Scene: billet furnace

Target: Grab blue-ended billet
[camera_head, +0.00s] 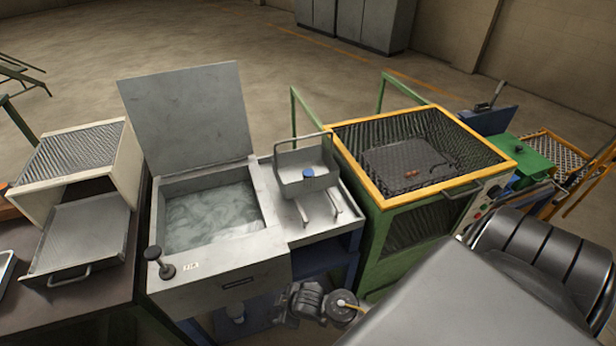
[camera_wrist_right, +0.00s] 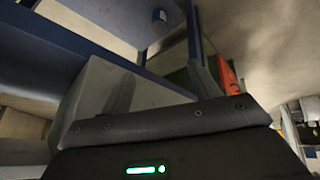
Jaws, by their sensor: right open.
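A small blue end (camera_head: 309,173) shows in the grey handled basket (camera_head: 287,160) beside the tank in the head view. It looks like the end of a billet, but the rest of it is hard to make out. My right gripper (camera_wrist_right: 160,88) is open in the right wrist view, its two grey fingers apart. I cannot make out a billet between them. The right fingers are not clear in the head view. My left gripper is not in view.
A liquid tank (camera_head: 210,217) with its lid raised stands left of the basket. A yellow-rimmed green mesh unit (camera_head: 425,212) stands to the right, with a small reddish piece (camera_head: 411,174) inside. An open beige box (camera_head: 129,165) and a grey tray (camera_head: 85,238) are at left. Blue framing (camera_wrist_right: 50,45) crosses the wrist view.

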